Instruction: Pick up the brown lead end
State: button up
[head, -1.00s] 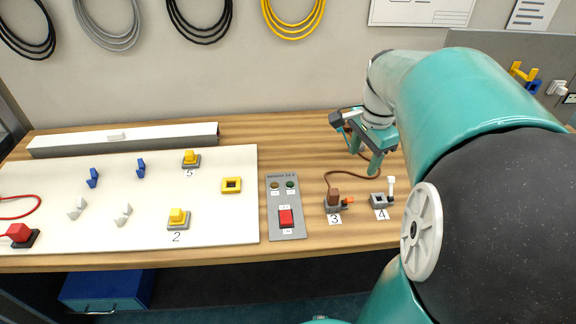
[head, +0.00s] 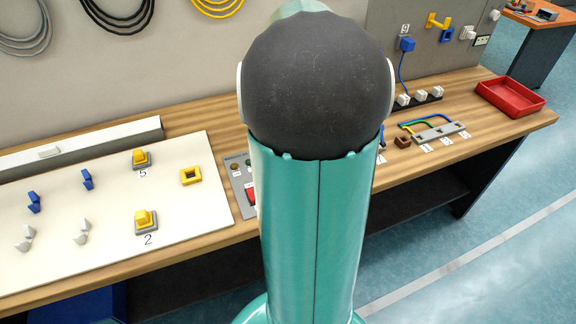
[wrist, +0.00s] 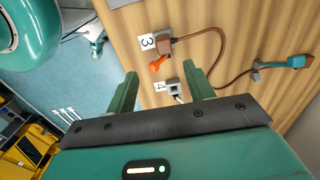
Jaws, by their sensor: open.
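In the wrist view a brown lead (wrist: 216,85) curves from the brown plug (wrist: 164,44) beside the label 3 to its other end (wrist: 297,61) at the right, a teal and brown piece with a grey part next to it. This end lies apart from my gripper, right of the fingers. My gripper (wrist: 160,72) is open, its two green fingers apart with nothing between them. The grey socket beside the label 4 (wrist: 175,88) shows between the fingers. In the head view my arm hides the gripper and the lead.
An orange lever (wrist: 157,63) sits by the brown plug. In the head view a white board (head: 100,215) with yellow blocks lies left. At right are a brown block (head: 402,142), a grey terminal strip (head: 440,133) and a red tray (head: 511,97).

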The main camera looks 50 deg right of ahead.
jog(key=f, duration=0.6)
jog(key=shift+s+d, duration=0.25)
jog(key=f, duration=0.5)
jog(key=shift+w+d, duration=0.1)
jog(key=shift+w, duration=0.3)
jog(key=c, duration=1.1)
jog(key=shift+r, duration=0.1)
